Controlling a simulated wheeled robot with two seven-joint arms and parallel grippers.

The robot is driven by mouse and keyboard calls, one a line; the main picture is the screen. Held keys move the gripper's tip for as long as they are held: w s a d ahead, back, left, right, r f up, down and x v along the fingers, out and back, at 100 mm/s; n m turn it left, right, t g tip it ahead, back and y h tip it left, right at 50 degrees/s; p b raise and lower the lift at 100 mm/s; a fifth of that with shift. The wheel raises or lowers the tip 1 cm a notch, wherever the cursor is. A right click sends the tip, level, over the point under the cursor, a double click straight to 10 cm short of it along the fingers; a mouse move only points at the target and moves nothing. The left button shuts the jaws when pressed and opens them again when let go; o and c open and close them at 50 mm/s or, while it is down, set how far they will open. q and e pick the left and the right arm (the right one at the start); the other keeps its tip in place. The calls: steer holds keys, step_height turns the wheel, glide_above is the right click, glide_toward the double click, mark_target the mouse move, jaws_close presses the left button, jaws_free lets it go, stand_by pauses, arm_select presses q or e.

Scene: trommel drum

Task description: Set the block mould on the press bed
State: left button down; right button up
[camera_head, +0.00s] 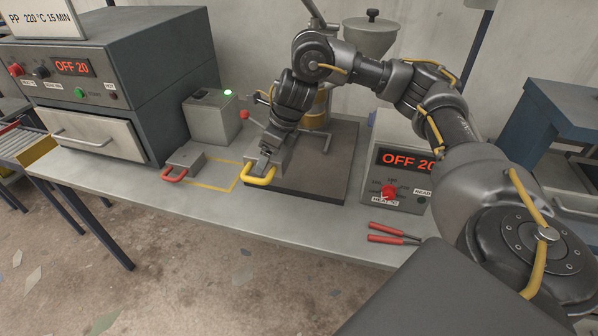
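A grey metal block mould with a yellow loop handle (259,175) is at the left front part of a dark flat plate (320,178), which looks like the press bed. A second, smaller grey mould with a red handle (184,160) lies on the bench to its left. My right gripper (264,157) reaches down from above onto the yellow-handled mould, its fingers close together at the handle's base and seemingly shut on it. I cannot tell whether the mould touches the plate. My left gripper is out of view.
A grey box with a green light (213,118) stands behind the red-handled mould. A yellow outline (212,187) marks the bench. An oven (100,135) is at left, a control box (400,180) at right. Red-handled pliers (388,234) lie near the front edge. A hopper (370,38) stands behind.

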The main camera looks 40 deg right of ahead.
steer(key=w+d+f, duration=0.3)
steer(key=d+f, duration=0.1)
steer(key=d, duration=0.5)
glide_above(295, 170)
steer(key=s, duration=0.2)
steer(key=f, duration=0.5)
steer(key=shift+w+d, duration=0.1)
steer(key=shift+w, duration=0.15)
steer(key=shift+d+f+p, duration=0.2)
steer(key=shift+f+p, duration=0.1)
step_height(295, 170, down, 3)
steer(key=shift+w+d+f+p, duration=0.1)
steer(key=shift+d+p, duration=0.05)
steer(key=shift+p, duration=0.55)
steer(key=shift+f, duration=0.15)
steer(key=o, duration=1)
steer(key=shift+f, duration=0.1)
steer(key=o, duration=0.3)
